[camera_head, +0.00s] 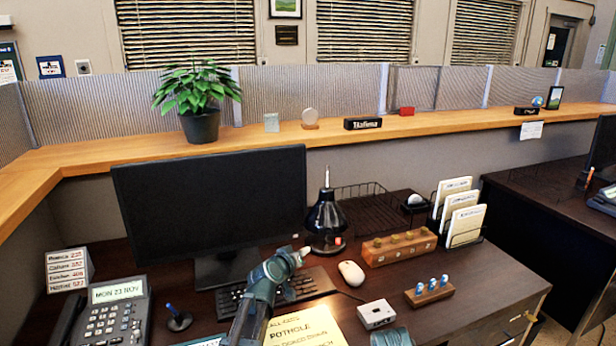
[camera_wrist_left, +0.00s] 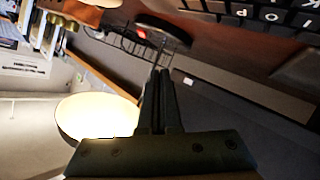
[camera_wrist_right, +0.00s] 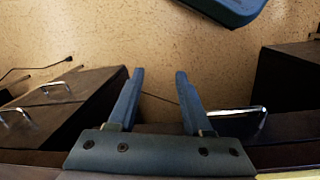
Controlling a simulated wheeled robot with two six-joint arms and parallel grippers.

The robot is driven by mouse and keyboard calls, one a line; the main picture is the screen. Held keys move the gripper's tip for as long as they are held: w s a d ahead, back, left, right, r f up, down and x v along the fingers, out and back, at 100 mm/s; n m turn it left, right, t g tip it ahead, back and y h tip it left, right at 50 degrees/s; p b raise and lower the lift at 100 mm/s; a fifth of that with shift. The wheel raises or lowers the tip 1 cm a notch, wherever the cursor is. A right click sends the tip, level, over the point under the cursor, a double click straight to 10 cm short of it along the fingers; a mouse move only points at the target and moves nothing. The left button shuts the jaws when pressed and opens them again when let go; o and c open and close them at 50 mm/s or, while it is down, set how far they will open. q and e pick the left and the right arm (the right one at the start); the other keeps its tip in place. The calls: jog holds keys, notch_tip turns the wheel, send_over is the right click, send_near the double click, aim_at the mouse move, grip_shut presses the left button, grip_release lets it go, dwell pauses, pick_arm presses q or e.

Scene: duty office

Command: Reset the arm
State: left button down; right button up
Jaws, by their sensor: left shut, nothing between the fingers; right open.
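My left arm reaches up over the desk from the bottom middle of the head view. My right gripper (camera_wrist_right: 158,78) shows in the right wrist view, open and empty, above a speckled tan floor (camera_wrist_right: 215,60). The right gripper's fingers do not show in the head view, only a bluish part of that arm at the bottom edge.
A monitor (camera_head: 210,210) stands behind the left arm. A yellow pothole folder (camera_head: 310,328), a mouse (camera_head: 351,273), a white box (camera_head: 377,313) and wooden holders (camera_head: 400,247) lie to the right. A phone (camera_head: 115,318) is at left. Dark drawers (camera_wrist_right: 70,100) flank the right gripper.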

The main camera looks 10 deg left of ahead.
pick_arm(q)
jog(key=s+d+m+g+p, duration=0.1)
jog(key=d, duration=0.1)
jog(key=s+d+g+h+p, duration=0.1)
jog(key=s+d+p, duration=0.1)
jog(key=d, duration=0.1)
jog(key=s+d+r+m+g+p, duration=0.1)
jog(key=d+p, duration=0.1)
jog(key=d, duration=0.1)
jog(key=shift+s+d+m+h, duration=0.15)
jog(key=shift+s+m+h, duration=0.15)
jog(key=shift+h, duration=0.1)
jog(key=s+d+m+g+p, duration=0.35)
jog(key=s+d+p, duration=0.3)
jog(key=s, duration=0.25)
jog(key=s+d+r+m+g+y+p, duration=0.1)
jog(key=s+r+g+y+p, duration=0.2)
jog(key=s, duration=1.6)
jog(key=g+y+p, duration=0.2)
jog(key=g+p, duration=0.2)
jog(key=g, duration=0.1)
jog(key=shift+s+r+m+y, duration=0.2)
jog(key=shift+s+m+y, duration=0.1)
jog(key=shift+m, duration=0.05)
